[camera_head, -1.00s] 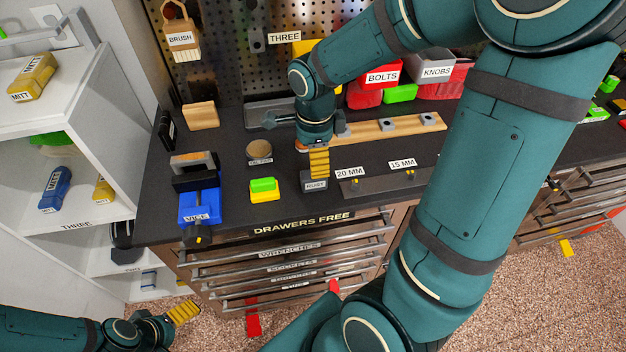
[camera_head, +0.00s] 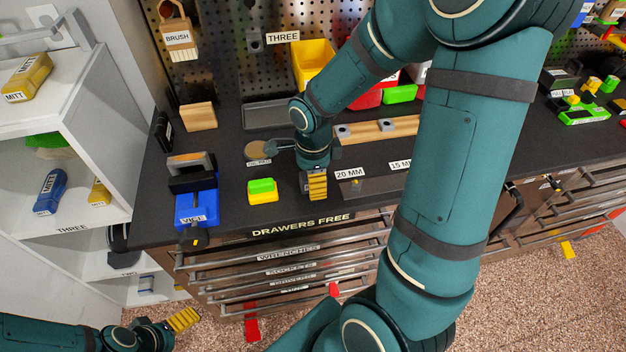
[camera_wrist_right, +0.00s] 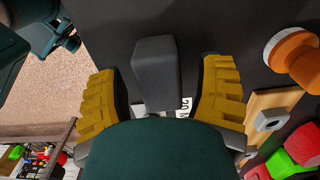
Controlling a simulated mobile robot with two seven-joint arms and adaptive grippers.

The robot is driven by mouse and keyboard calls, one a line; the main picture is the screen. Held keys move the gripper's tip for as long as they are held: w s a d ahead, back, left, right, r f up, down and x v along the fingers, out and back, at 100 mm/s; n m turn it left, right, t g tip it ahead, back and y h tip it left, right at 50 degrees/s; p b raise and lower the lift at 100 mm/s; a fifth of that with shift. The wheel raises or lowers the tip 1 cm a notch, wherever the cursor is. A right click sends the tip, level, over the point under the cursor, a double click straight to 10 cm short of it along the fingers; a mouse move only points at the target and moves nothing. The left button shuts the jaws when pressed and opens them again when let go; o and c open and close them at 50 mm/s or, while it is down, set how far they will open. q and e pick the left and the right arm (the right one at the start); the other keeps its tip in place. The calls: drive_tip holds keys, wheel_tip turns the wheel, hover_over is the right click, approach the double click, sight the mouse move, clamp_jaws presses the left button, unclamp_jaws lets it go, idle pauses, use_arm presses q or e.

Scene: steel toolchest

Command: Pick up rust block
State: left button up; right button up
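The rust block is a dark grey block (camera_wrist_right: 155,78) on the black worktop. In the right wrist view it stands between the two yellow ribbed fingers of my right gripper (camera_wrist_right: 160,100), which are open with a gap on each side of it. In the head view my right gripper (camera_head: 316,184) is down at the front of the worktop and hides most of the block and its label. My left gripper (camera_head: 183,319) is low at the bottom left, away from the worktop; its opening cannot be made out.
A green and yellow block (camera_head: 262,191) and a blue vice (camera_head: 197,206) stand left of the right gripper. A 20 MM holder strip (camera_head: 362,187) lies close on its right. Behind are a wooden rail (camera_head: 378,130) and a grey tray (camera_head: 265,115). Drawers (camera_head: 290,250) are below.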

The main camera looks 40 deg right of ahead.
clamp_jaws()
drive_tip(key=shift+r, duration=0.1)
wheel_tip(320, 180, up, 10)
drive_tip(key=shift+f+p, duration=0.1)
drive_tip(key=shift+p, duration=0.9)
drive_tip(key=shift+c, duration=2)
unclamp_jaws()
drive_tip(key=c, duration=0.5)
drive_tip(key=shift+o, duration=0.2)
